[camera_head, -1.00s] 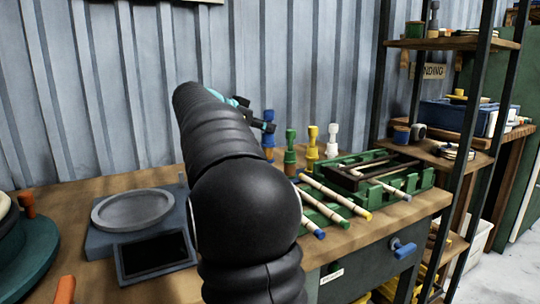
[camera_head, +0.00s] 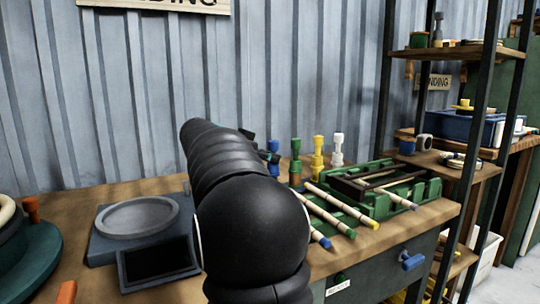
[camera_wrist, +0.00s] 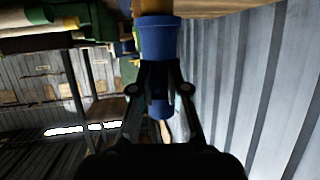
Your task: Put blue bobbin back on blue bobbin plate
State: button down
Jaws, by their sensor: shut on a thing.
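The blue bobbin (camera_head: 273,146) shows just past my arm in the head view, left of the green bobbin. In the wrist view the blue bobbin (camera_wrist: 157,38) is upright in the picture, between my fingers. My gripper (camera_wrist: 158,80) is shut on its narrow middle. In the head view my gripper (camera_head: 257,150) is mostly hidden behind my arm. I cannot pick out the blue bobbin plate. My arm hides the bobbin's lower end in the head view, so I cannot tell whether it touches anything below.
Green (camera_head: 295,160), yellow (camera_head: 318,157) and white (camera_head: 337,149) bobbins stand in a row to the right. Rattan sticks with coloured ends (camera_head: 343,206) and a green crate (camera_head: 400,188) lie in front. A grey scale (camera_head: 103,246) stands left. The corrugated wall (camera_head: 290,70) is behind.

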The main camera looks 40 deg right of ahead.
jog(key=c, duration=0.9)
grip_release()
jog(key=shift+r, duration=0.2)
jog(key=p+v, duration=0.1)
jog(key=v, duration=1.1)
jog(key=shift+s+r, duration=0.1)
